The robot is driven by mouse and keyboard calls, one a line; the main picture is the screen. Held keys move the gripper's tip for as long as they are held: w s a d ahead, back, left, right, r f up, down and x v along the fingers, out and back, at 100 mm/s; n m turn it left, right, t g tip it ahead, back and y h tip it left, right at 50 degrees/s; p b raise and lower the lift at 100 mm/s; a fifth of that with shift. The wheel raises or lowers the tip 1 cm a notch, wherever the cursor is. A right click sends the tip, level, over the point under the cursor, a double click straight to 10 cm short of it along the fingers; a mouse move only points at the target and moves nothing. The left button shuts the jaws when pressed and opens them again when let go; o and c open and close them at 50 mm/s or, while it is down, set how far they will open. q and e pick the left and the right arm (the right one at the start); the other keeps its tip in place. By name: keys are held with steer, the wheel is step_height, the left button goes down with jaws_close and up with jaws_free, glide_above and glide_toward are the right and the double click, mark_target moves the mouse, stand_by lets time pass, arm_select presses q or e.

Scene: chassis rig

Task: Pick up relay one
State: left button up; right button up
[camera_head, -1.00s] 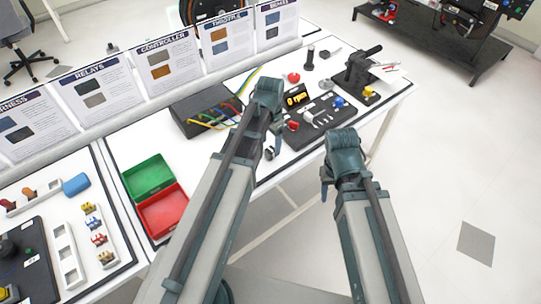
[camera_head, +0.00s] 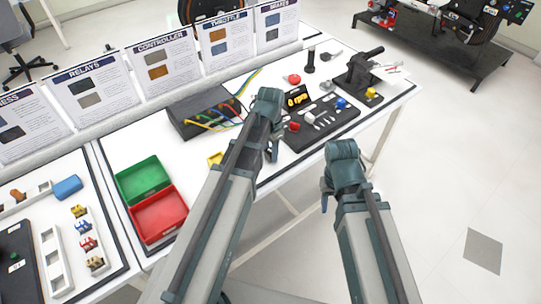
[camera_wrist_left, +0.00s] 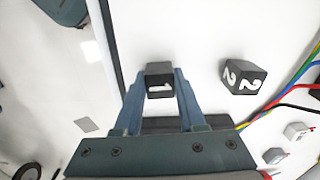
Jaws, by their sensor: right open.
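Relay one is a small black block marked 1. In the left wrist view relay one (camera_wrist_left: 160,85) sits between the fingertips of my left gripper (camera_wrist_left: 160,78), with a finger close against each side and no clear gap. It appears at or near the white table top. In the head view my left gripper (camera_head: 272,153) points down at the table's front edge, and its arm hides the relay. My right gripper (camera_head: 326,198) is open and empty, off the front of the table.
A black block marked 2 (camera_wrist_left: 243,77) stands right of relay one in the left wrist view. A dark box with coloured wires (camera_head: 190,118) lies behind my left gripper. A black instrument panel (camera_head: 335,130) is to its right. Green (camera_head: 143,180) and red (camera_head: 158,215) trays are at left.

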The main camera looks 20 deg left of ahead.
mark_target(270, 151)
arm_select(q)
jaws_close()
steer(key=shift+r+p, duration=0.45)
steer(key=shift+r, duration=0.05)
step_height(270, 151, up, 3)
steer(key=p, duration=0.2)
steer(key=shift+f+p, duration=0.15)
steer(key=shift+p, duration=0.2)
steer(key=s+d+r+p, duration=0.1)
steer(key=s+d, duration=0.9)
steer(key=s, duration=0.2)
steer(key=shift+s+r, duration=0.15)
steer(key=shift+s, duration=0.2)
